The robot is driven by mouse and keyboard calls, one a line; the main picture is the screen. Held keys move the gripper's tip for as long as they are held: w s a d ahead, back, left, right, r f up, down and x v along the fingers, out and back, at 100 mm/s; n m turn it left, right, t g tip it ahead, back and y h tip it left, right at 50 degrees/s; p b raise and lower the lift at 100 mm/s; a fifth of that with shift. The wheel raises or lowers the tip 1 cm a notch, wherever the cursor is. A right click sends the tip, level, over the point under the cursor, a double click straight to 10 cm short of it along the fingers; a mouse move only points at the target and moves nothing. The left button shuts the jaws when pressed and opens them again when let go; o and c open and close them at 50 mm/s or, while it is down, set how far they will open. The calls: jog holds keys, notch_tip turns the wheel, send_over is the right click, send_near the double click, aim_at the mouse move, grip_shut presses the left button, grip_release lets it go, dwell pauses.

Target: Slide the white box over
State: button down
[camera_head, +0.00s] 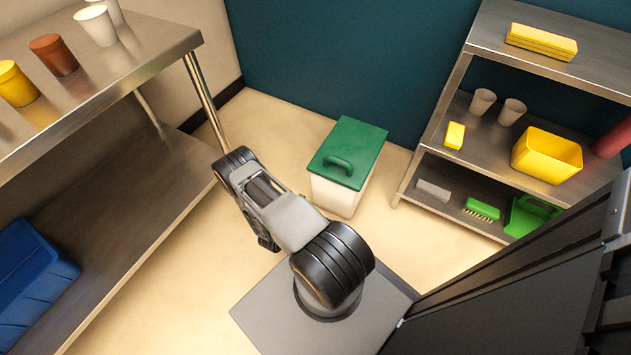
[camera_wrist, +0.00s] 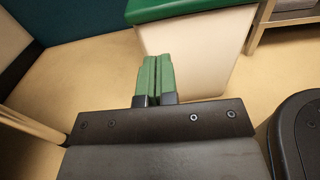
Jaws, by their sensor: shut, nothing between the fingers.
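The white box (camera_head: 338,196) with a green lid (camera_head: 353,146) and a raised green handle stands on the floor near the teal wall, in the head view. In the wrist view the white box (camera_wrist: 196,50) fills the upper middle, with the edge of its green lid (camera_wrist: 185,10) above. My gripper (camera_wrist: 155,62) has green fingers pressed together with nothing between them. They point toward the box's side and overlap its left part in the wrist view; I cannot tell whether they touch it. In the head view the fingers are hidden behind my arm.
A steel table (camera_head: 120,75) with several cups stands at left; a blue bin (camera_head: 30,280) sits on its lower shelf. A steel shelf (camera_head: 480,148) at right holds cups, a yellow bin (camera_head: 546,155) and brushes. Open floor (camera_head: 285,112) lies left of the box.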

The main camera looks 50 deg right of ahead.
aim_at(318, 175)
jog(key=b+x, duration=0.2)
jog(key=x, duration=0.9)
jog(key=shift+b, duration=0.4)
jog(key=shift+a, duration=0.1)
